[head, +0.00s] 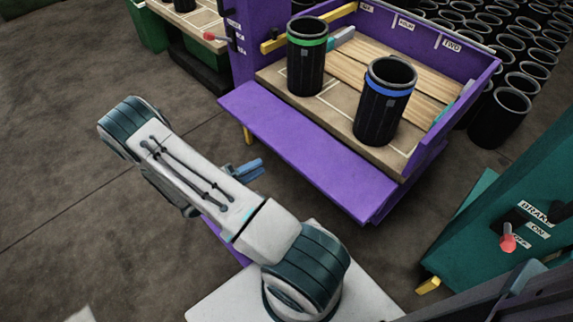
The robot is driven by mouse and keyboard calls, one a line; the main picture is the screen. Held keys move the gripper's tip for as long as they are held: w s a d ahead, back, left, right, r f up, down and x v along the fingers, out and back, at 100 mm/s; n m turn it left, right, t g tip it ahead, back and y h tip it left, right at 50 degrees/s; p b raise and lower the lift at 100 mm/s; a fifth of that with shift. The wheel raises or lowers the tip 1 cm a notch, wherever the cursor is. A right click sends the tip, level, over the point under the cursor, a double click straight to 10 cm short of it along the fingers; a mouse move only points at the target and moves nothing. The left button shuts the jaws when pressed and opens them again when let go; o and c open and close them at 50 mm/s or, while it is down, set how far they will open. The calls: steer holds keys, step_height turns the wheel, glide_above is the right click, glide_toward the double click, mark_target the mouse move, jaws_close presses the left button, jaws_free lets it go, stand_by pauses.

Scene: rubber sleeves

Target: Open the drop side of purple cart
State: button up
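The purple cart (255,45) stands ahead of me at the upper middle. Its wooden deck (345,85) carries two black ribbed sleeves, one with a green band (306,60) and one with a blue band (382,105). The drop side (305,150), a long purple panel on the near edge, is folded down and slopes outward, below deck level. The deck is open on that side. My gripper (249,170) shows only as blue finger parts beside my arm, near the panel's lower left edge with floor seen around it. My arm hides the rest, and its opening is unclear.
A teal cart (480,215) with a red-knobbed brake lever (507,243) stands close on the right. Many black sleeves (500,110) stand behind the purple cart. The floor at left is clear.

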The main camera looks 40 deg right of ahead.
mark_target(287, 156)
step_height(287, 156, down, 9)
steer(key=n+t+h+b, duration=0.2)
steer(key=t+b, duration=0.1)
steer(key=t, duration=0.1)
steer(key=x, duration=0.4)
steer(key=b+x, duration=0.1)
steer(key=x, duration=0.9)
steer(key=shift+w+f+b, duration=0.15)
steer(key=shift+w+b, duration=0.2)
